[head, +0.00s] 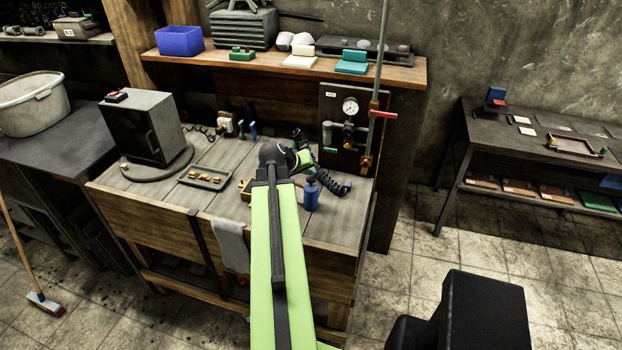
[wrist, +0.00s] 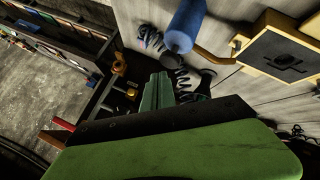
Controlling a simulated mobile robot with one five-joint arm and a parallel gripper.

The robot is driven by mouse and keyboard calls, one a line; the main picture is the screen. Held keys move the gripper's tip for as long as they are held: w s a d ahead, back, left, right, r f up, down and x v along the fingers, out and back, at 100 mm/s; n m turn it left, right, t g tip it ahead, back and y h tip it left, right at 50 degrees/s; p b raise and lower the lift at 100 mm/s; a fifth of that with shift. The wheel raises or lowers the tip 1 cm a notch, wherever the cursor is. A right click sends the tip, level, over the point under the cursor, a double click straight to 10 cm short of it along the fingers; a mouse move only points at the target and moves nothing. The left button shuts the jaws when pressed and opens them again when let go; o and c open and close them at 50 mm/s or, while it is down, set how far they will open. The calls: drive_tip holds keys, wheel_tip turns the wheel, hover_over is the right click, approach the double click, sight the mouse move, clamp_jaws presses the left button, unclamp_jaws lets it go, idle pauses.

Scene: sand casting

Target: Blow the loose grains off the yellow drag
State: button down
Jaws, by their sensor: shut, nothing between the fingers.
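The yellow drag (wrist: 268,74) is at the upper right of the wrist view, a yellow frame around dark sand with a shaped hollow in it. In the head view only a yellow edge of it (head: 246,189) shows beside my arm. Loose grains are too small to make out. My gripper (wrist: 157,92) is shut and empty, left of the drag in the wrist view and apart from it. In the head view my gripper (head: 302,160) is partly hidden behind my wrist, above the bench. A black coiled hose (head: 328,182) lies beyond the fingers; it also shows in the wrist view (wrist: 151,40).
A blue bottle (head: 311,194) stands near the hose on the bench. A gauge panel (head: 348,115) rises at the bench's right back. A tray (head: 205,178) with small brass-coloured pieces and a dark cabinet (head: 143,127) are at left.

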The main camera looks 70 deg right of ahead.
sight(312, 178)
idle(0.8)
drive_tip(key=shift+f+b, duration=0.45)
drive_tip(key=shift+f+b, duration=1.05)
idle(0.9)
drive_tip(key=shift+r, duration=0.15)
drive_tip(key=shift+r+p, duration=1.35)
drive_tip(key=shift+p, duration=0.15)
wheel_tip(312, 178, up, 5)
drive_tip(key=p, duration=0.5)
drive_tip(key=shift+r, duration=0.1)
